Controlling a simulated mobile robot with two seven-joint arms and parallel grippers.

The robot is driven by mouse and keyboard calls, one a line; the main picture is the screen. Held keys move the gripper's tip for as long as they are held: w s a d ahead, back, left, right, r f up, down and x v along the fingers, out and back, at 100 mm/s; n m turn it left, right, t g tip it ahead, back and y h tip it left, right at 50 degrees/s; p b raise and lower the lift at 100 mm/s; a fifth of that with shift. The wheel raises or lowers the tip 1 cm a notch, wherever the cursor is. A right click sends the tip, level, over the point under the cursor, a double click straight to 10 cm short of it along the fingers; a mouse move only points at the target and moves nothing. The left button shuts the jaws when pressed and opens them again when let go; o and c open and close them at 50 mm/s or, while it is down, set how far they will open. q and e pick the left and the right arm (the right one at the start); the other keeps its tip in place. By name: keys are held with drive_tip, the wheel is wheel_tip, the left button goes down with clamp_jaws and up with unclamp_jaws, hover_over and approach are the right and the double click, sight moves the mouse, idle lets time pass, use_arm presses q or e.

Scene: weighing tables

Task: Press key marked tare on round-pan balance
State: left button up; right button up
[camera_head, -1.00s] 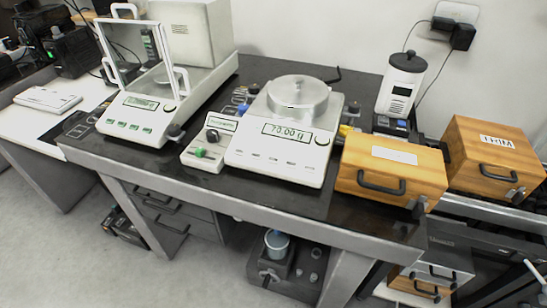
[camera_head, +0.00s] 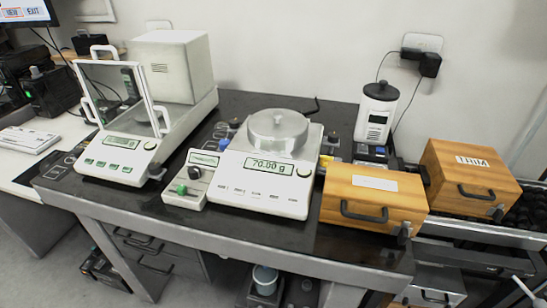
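The round-pan balance (camera_head: 262,178) stands on the black-topped weighing table, with a round metal pan (camera_head: 277,132) on top. Its display (camera_head: 270,166) reads about 70.00 g. A row of small keys (camera_head: 245,191) runs along its front panel, and a round dark-ringed button (camera_head: 304,171) sits right of the display. The key markings are too small to read, so I cannot tell which is tare. Neither of my grippers is in view.
A glass-shielded balance (camera_head: 122,145) stands to the left. A small control box (camera_head: 193,180) with a green knob stands close by the round-pan balance's left side. A wooden case (camera_head: 372,200) stands at its right, another wooden case (camera_head: 470,180) further right. A white canister (camera_head: 377,115) stands behind.

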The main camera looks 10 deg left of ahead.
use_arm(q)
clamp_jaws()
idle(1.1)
